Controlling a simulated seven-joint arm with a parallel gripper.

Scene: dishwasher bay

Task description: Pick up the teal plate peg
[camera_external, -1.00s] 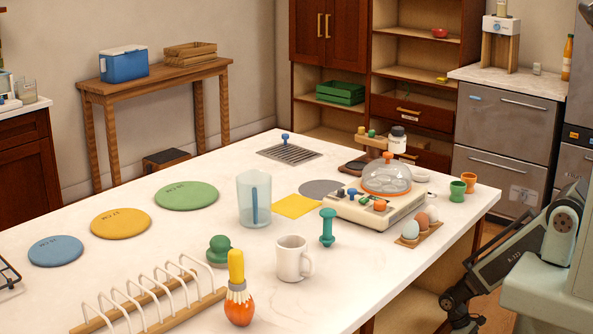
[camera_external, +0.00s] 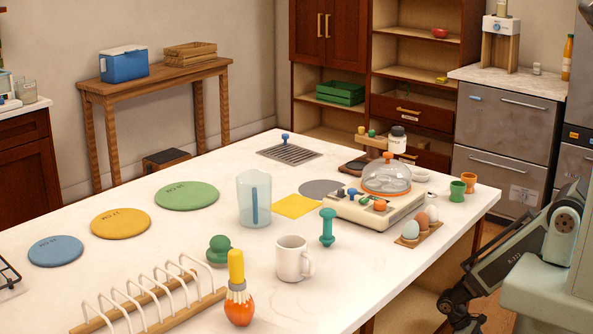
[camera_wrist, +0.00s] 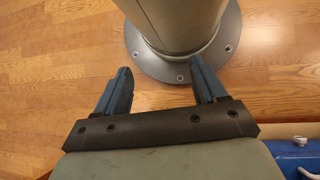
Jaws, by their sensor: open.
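The teal plate peg (camera_external: 327,228) stands upright on the white marble table, with a wide round top, a narrower stem and a broader foot. It is right of the clear measuring jug (camera_external: 254,200) and behind the white mug (camera_external: 292,259). My gripper (camera_wrist: 160,72) is open and empty in the wrist view, its two blue-grey fingers apart above the wood floor and my round base. In the external view my arm is low at the right, off the table's edge, far from the peg. The peg is not in the wrist view.
A green knobbed piece (camera_external: 218,250), an orange-and-yellow brush (camera_external: 238,290) and a white-pronged wooden rack (camera_external: 150,303) stand near the front. An egg cooker (camera_external: 370,208) and an egg holder (camera_external: 419,234) lie right of the peg. Bare table lies between peg and front-right edge.

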